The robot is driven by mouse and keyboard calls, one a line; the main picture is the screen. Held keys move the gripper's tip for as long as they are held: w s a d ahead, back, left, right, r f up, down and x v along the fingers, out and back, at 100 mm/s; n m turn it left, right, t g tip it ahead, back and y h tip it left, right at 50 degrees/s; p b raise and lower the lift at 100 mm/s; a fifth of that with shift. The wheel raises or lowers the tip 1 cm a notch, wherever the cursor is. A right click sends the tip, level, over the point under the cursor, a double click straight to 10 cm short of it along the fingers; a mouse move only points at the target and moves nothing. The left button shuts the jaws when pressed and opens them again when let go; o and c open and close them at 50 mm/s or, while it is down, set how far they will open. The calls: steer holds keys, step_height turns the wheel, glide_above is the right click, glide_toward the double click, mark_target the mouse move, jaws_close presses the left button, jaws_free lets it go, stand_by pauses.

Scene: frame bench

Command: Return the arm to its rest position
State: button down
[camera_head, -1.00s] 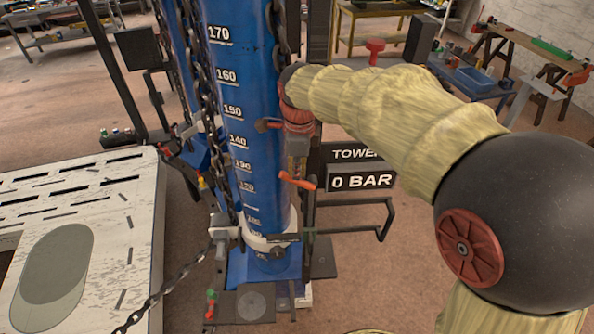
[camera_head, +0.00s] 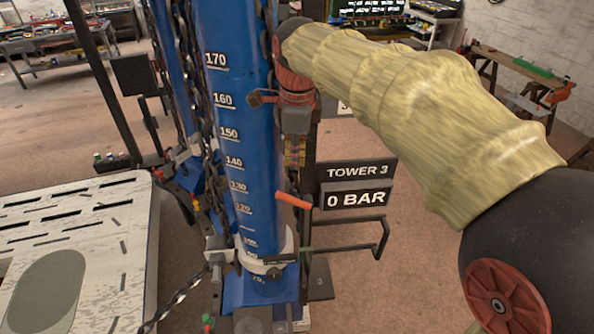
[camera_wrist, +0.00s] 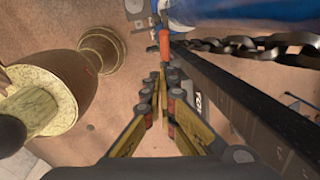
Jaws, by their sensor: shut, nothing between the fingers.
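My arm, yellowish with a dark round joint, reaches in from the right in the head view. My gripper (camera_head: 295,150) hangs fingers-down beside the blue tower column, in front of its right edge. In the wrist view my gripper (camera_wrist: 164,85) has its two fingers together with nothing between them. An orange-handled lever (camera_head: 294,201) is below the fingers in the head view. The orange handle also shows just beyond the fingertips in the wrist view (camera_wrist: 164,42). I cannot tell the exact gap between them.
The blue column (camera_head: 238,130) with height marks stands close on the left. A chain (camera_wrist: 250,46) and a dark post (camera_wrist: 235,95) run close to the gripper. A sign (camera_head: 357,171) reads TOWER 3 above a 0 BAR display (camera_head: 357,199). A slotted pale platform (camera_head: 105,245) is at left.

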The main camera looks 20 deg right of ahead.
steer(key=shift+w+r, duration=0.1)
steer(key=shift+w, duration=0.1)
steer(key=shift+s, duration=0.1)
steer(key=s+f+n+t+b, duration=0.1)
steer(key=s+f+n+b, duration=0.6)
steer(key=f, duration=0.5)
steer(key=s+d+f+n+t+b, duration=0.1)
steer(key=s+f+n+b, duration=0.6)
steer(key=f+b, duration=0.5)
steer(key=s+d+f+n+t+b, duration=0.1)
steer(key=s+f+n+t+b, duration=0.1)
steer(key=s+f+n+b, duration=0.6)
step_height(320, 180, down, 5)
steer(key=shift+s+r+b, duration=0.1)
steer(key=shift+s+b, duration=0.25)
steer(key=shift+b, duration=0.55)
